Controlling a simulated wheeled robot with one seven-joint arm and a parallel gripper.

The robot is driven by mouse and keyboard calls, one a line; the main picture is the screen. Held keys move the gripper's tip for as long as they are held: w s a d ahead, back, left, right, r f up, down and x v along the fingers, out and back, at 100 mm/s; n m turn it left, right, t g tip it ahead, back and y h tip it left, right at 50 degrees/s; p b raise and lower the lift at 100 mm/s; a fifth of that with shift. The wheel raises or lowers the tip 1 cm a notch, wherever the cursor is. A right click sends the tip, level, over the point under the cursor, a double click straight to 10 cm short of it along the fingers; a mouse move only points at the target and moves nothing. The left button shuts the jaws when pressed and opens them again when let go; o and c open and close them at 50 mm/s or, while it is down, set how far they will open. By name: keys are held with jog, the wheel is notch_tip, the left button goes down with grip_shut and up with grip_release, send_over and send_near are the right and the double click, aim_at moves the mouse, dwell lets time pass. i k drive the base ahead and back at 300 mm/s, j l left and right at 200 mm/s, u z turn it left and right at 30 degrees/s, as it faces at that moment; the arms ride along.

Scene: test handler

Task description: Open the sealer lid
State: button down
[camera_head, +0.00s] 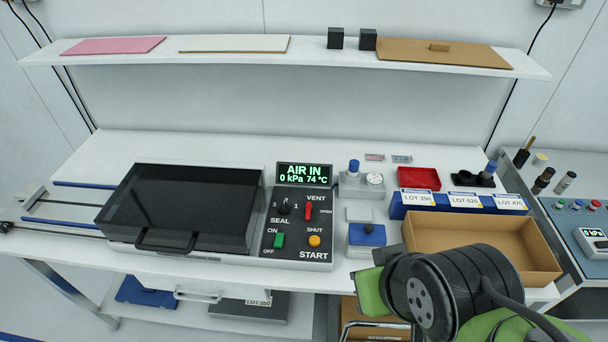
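The sealer lid (185,198) is a dark, see-through cover on the white sealer (195,256) at left centre. It lies down over the chamber and looks shut. Its dark handle (165,241) sticks out at the front edge. The control panel (291,225) to its right has a red vent lever (308,210), a green switch (279,240) and an orange start button (314,241). The display (304,174) reads AIR IN, 0 kPa, 74 °C. My black and green arm shows at the lower right, apart from the lid. My gripper's fingers cannot be made out.
A cardboard box (545,270), blue lot-labelled bins (398,211) and a red tray (418,179) stand right of the sealer. A blue-topped block (367,235) is beside the panel. A shelf (100,59) runs above. Space directly above the lid looks clear.

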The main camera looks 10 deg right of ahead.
aim_at(189, 208)
jog(key=u, duration=1.3)
jog(key=i+j+u, duration=0.35)
jog(key=u, duration=0.15)
jog(key=i+j+u, duration=0.3)
jog(key=u, duration=0.2)
jog(key=i+l, duration=0.05)
jog(key=i, duration=0.05)
